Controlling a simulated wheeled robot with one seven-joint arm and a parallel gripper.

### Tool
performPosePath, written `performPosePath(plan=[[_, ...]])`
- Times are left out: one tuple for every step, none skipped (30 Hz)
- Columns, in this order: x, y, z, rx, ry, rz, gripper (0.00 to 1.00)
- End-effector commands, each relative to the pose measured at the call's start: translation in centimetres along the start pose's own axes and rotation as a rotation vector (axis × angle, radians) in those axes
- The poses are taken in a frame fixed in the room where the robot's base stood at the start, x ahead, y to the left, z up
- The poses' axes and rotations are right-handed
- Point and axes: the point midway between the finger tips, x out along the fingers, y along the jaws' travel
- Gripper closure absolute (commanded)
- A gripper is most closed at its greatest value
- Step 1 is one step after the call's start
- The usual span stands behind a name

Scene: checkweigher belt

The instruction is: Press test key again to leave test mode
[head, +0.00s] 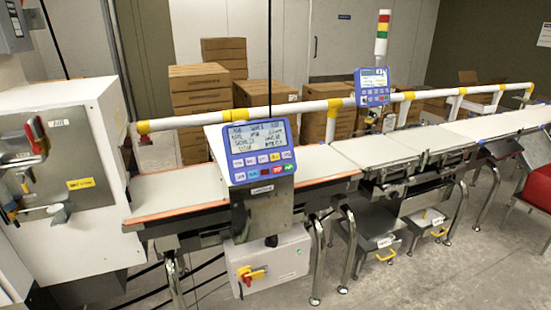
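A blue control panel (261,154) stands on a steel post box in front of the near belt. Its screen (257,137) is lit with several lines of dark text, too small to read surely. The key labels are too small to read, so I cannot tell which is the test key. A second blue panel (372,87) stands farther back by the belt. My gripper is not in view.
A white cabinet (65,160) with a red-handled switch is at left. The belt line (390,147) runs right behind the near panel. A grey box (268,262) with a red-yellow switch hangs below. A red bin (530,187) is at right. The floor in front is clear.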

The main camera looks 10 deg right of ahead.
Motion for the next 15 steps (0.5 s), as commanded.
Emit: performPosePath(plan=[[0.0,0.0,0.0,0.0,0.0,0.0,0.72],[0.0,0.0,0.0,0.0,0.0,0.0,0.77],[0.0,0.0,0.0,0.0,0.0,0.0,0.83],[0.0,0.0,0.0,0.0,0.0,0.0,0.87],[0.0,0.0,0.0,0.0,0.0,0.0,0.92],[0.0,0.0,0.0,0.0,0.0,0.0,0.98],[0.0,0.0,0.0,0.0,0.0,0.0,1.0],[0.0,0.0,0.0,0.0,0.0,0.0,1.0],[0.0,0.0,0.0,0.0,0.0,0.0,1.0],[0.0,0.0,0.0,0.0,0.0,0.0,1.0],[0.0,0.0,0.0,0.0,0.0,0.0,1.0],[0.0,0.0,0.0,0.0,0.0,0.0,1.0],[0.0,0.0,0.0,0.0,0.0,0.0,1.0],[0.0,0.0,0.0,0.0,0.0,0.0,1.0],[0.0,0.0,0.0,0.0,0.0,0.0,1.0]])
